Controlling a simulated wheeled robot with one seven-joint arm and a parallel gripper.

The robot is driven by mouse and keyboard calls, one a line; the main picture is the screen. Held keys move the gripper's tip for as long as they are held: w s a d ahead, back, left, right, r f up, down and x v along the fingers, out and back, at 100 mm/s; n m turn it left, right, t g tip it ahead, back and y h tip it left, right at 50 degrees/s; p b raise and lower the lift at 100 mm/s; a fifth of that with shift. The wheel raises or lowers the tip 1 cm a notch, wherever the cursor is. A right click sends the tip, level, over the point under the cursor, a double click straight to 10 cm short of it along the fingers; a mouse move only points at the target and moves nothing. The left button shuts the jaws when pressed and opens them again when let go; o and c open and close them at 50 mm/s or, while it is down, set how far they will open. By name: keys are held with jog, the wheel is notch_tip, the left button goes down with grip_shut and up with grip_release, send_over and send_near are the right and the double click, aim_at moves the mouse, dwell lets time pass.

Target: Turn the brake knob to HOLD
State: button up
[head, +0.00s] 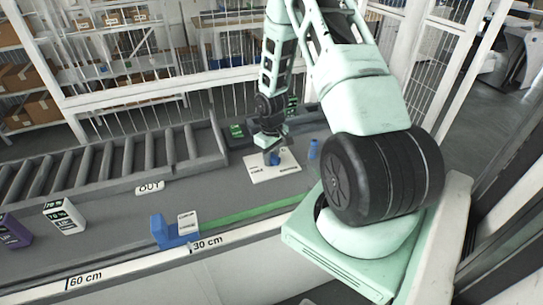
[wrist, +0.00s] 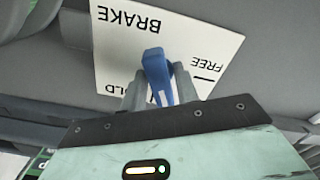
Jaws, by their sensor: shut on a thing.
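The blue brake knob (wrist: 156,72) stands on a white plate (wrist: 112,30) marked BRAKE, FREE and a partly covered word ending in "LD". My gripper (wrist: 158,84) is shut on the knob, one grey finger on each side of it. In the wrist view the knob's bar runs nearly up and down, and its near end covers part of the HOLD label. A dark tick stands by FREE, to the right of the knob. In the head view the knob (head: 273,158) shows small below my gripper (head: 270,146) on the white plate (head: 260,176).
A roller conveyor (head: 110,165) lies left of the plate. A blue block (head: 172,232) with a white label stands near the front edge. White and purple boxes stand at far left.

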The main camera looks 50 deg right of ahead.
aim_at(272, 155)
jog(key=m, duration=0.5)
jog(key=shift+m, duration=0.3)
jog(key=o, duration=0.6)
jog(key=shift+o, duration=0.2)
notch_tip(272, 155, up, 9)
jog(key=p, duration=0.6)
dwell(0.5)
